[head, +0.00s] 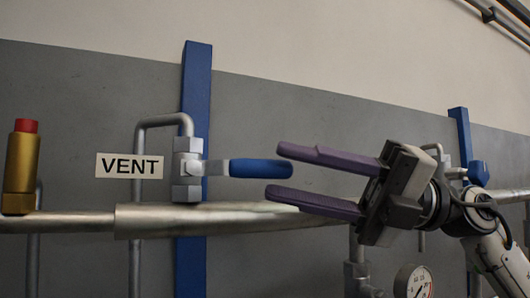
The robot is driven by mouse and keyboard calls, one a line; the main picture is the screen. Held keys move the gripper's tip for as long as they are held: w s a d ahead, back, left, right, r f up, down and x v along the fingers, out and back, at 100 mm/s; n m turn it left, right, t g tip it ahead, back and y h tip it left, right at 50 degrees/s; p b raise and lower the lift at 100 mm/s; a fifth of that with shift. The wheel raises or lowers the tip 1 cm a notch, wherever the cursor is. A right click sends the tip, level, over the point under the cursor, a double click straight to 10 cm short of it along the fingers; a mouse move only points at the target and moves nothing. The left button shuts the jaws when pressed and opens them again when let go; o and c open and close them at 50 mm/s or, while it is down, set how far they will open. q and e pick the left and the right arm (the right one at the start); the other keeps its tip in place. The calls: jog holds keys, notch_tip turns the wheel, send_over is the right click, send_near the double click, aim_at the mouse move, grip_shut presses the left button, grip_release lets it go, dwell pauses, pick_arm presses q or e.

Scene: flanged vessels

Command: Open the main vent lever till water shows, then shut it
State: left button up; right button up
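The vent lever (255,168) has a blue handle that points right, level, from a silver valve body (187,168). A white label reading VENT (130,166) is left of the valve. My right gripper (278,171) comes in from the right with two purple fingers spread apart. Its fingertips are at the free end of the blue handle, one above and one below. A gap shows between them, and I cannot tell whether either touches the handle. No water shows. My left gripper is not in view.
A horizontal silver pipe (160,219) runs below the valve, close under the lower finger. A brass fitting with a red cap (21,165) stands at the far left. A pressure gauge (414,283) is at the bottom right. Blue posts (196,90) stand against the grey wall.

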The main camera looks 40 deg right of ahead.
aim_at(241, 169)
jog(key=p+x, duration=0.1)
jog(key=x, duration=0.1)
jog(key=shift+w+a+r, duration=0.15)
jog(key=shift+a+r, duration=0.15)
jog(key=shift+w+a+p, duration=0.35)
jog(key=shift+a, duration=0.1)
jog(key=shift+f, duration=0.1)
jog(key=shift+c, duration=1.2)
grip_shut()
